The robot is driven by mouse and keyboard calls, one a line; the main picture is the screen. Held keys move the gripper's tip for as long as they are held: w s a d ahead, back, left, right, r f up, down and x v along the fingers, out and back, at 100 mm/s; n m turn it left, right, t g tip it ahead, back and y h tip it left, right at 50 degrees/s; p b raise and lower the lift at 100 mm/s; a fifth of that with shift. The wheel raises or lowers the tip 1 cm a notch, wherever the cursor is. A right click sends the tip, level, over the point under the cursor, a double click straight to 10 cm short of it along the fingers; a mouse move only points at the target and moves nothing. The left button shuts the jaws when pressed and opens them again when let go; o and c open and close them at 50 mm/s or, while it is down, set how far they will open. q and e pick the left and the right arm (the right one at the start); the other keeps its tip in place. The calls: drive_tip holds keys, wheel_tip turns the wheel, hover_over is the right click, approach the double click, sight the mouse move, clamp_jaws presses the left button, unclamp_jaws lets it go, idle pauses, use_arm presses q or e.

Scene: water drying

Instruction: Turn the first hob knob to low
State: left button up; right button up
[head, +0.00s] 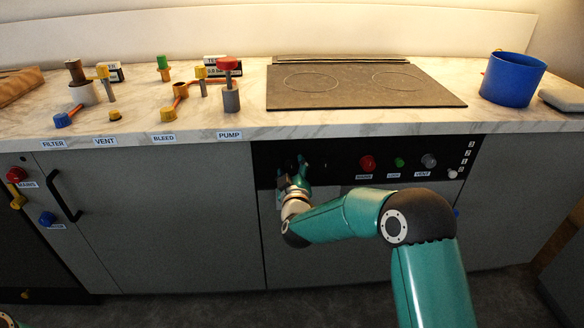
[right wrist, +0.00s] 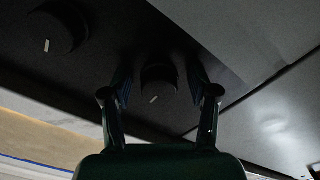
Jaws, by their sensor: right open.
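My right gripper (head: 296,178) is at the left end of the black control panel (head: 345,172) below the hob (head: 366,85). In the right wrist view the right gripper (right wrist: 160,95) is open, with one finger on each side of a round black knob (right wrist: 158,84). The knob's white mark slants to the lower left there. I cannot tell whether the fingers touch it. A second black knob (right wrist: 58,28), with a near-upright white mark, is farther left in that view. In the head view the dark knobs are hard to make out against the panel. My left gripper is not in view.
Right of my gripper the panel has a red button (head: 367,163), a green button (head: 399,162) and a grey knob (head: 429,161). A blue pot (head: 512,80) stands right of the hob. Several small valves stand on the counter (head: 140,122) at the left.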

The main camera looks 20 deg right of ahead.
drive_tip(key=shift+c, duration=0.4)
clamp_jaws()
drive_tip(key=shift+f, duration=0.1)
drive_tip(key=shift+f+m+b, duration=0.15)
drive_tip(key=shift+m+b, duration=0.75)
drive_tip(key=shift+b, duration=0.35)
drive_tip(key=m+b, duration=0.6)
drive_tip(key=shift+a, duration=0.1)
drive_tip(key=m+b, duration=0.4)
drive_tip(key=m, duration=0.1)
drive_tip(key=shift+m, duration=0.3)
drive_tip(key=m+b, duration=0.3)
drive_tip(key=m, duration=0.1)
drive_tip(key=shift+m+b, duration=0.3)
